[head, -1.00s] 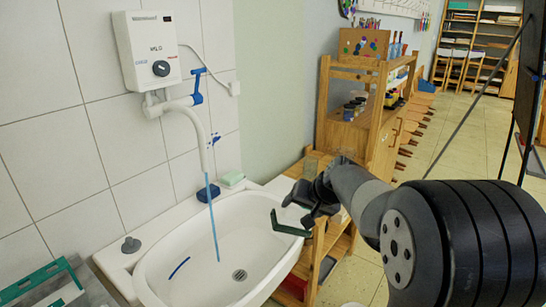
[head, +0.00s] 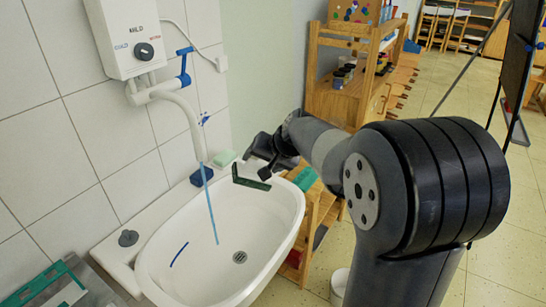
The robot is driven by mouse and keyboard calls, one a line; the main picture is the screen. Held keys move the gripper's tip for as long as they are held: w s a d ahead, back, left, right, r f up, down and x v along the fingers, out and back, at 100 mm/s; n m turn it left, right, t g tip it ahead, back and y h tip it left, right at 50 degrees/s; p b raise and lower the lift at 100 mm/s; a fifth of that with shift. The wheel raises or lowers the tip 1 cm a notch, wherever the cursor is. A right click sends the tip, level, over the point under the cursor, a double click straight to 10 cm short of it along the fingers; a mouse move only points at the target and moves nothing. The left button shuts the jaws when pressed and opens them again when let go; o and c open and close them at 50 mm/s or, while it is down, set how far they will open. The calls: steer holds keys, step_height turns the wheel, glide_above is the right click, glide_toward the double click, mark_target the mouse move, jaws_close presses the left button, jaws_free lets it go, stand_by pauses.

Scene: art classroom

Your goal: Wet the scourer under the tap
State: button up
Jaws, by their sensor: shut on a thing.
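The scourer (head: 252,183) shows as a thin dark green strip at my gripper (head: 258,172). My gripper is shut on it and holds it over the back right part of the white basin (head: 285,222). Its far side and the exact grip are hidden by the dark fingers. The white tap spout (head: 193,128) comes down from the wall heater. A thin blue stream of water (head: 209,205) runs from it into the basin. The scourer is to the right of the stream, apart from it in the picture.
The white heater (head: 125,38) with a blue lever (head: 184,66) hangs above. A wooden shelf (head: 345,98) stands behind my arm.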

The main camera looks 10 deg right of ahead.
mark_target(232, 171)
steer(key=w+a+f+p, duration=0.1)
steer(key=a+f+p, duration=0.1)
steer(key=a, duration=0.7)
steer(key=shift+w+a+p, duration=0.2)
steer(key=shift+p, duration=0.4)
steer(key=shift+d, duration=0.1)
steer(key=shift+s+d+b, duration=0.1)
steer(key=shift+d+b, duration=0.7)
steer(key=shift+d, duration=0.1)
steer(key=shift+s+d+b, duration=0.15)
steer(key=shift+d+b, duration=0.4)
steer(key=shift+d, duration=0.4)
steer(key=shift+s+d+b, duration=0.2)
steer(key=shift+d+b, duration=0.3)
steer(key=shift+d, duration=0.45)
steer(key=shift+s+d+b, duration=0.15)
steer(key=shift+d+b, duration=0.4)
steer(key=shift+d, duration=0.4)
steer(key=shift+d+r, duration=0.1)
steer(key=shift+d, duration=0.05)
steer(key=d+r+p, duration=0.1)
steer(key=d+r, duration=0.3)
steer(key=d, duration=0.1)
steer(key=shift+s, duration=0.4)
